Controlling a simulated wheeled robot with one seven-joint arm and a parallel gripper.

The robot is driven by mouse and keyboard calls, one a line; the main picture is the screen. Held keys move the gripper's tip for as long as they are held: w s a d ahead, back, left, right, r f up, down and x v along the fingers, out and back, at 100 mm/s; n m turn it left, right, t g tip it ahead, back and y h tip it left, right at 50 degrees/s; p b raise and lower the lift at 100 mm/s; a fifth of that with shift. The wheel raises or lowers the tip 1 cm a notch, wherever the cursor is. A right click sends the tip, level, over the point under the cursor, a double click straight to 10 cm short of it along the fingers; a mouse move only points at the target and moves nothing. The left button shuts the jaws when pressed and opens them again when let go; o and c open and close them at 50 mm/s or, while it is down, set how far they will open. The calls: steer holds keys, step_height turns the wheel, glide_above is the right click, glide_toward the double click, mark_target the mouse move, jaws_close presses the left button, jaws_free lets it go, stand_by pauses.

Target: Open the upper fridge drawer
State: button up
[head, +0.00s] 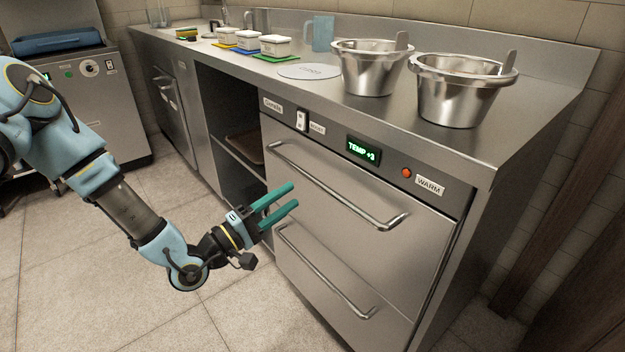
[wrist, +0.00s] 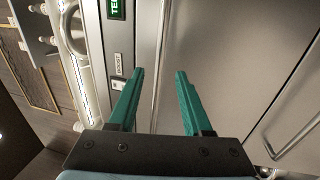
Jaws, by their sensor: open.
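The upper fridge drawer (head: 335,205) is a flat steel front under the control panel, and it looks closed. Its long bar handle (head: 340,190) runs along its top. My gripper (head: 295,195) has two green fingers, open and empty, in front of the drawer's left part, just below the handle's left end in the head view. In the wrist view the open fingers (wrist: 160,72) point at the steel front. No contact shows.
The lower drawer's handle (head: 325,275) is below. The panel carries a green display (head: 363,150), a white switch (head: 301,120) and a red light (head: 406,172). Steel pots (head: 460,95) and small tubs stand on the counter. An open shelf bay (head: 225,110) is at left. The floor in front is clear.

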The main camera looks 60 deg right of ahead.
mark_target(313, 177)
steer(key=x, duration=0.8)
steer(key=shift+p, duration=0.35)
jaws_close()
stand_by(1.0)
